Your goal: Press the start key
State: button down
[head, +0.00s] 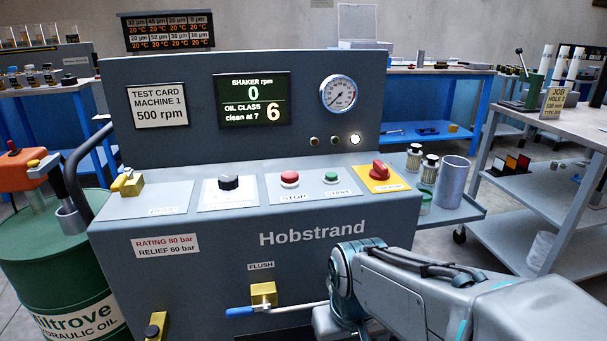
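The start key is a small green button (331,177) on the sloping grey panel of the Hobstrand machine (190,215), above a label reading START. Left of it is a red STOP button (289,179). The display (252,100) reads shaker rpm 0 and oil class 6, "clean at 7". The test card (157,106) reads Machine 1, 500 rpm. My arm reaches in from the lower right, in front of the machine and below the panel. My gripper does not show. Nothing covers the start key.
A blue-handled lever (240,312) sticks out below the FLUSH label. A green oil drum (60,270) stands left. A grey cylinder (453,183) stands on the right shelf.

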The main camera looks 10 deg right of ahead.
aim_at(330, 176)
jog(key=k, duration=1.35)
jog(key=u, duration=0.65)
jog(key=i, duration=1.05)
jog(key=z, duration=0.5)
jog(key=i, duration=0.65)
jog(key=z, duration=0.75)
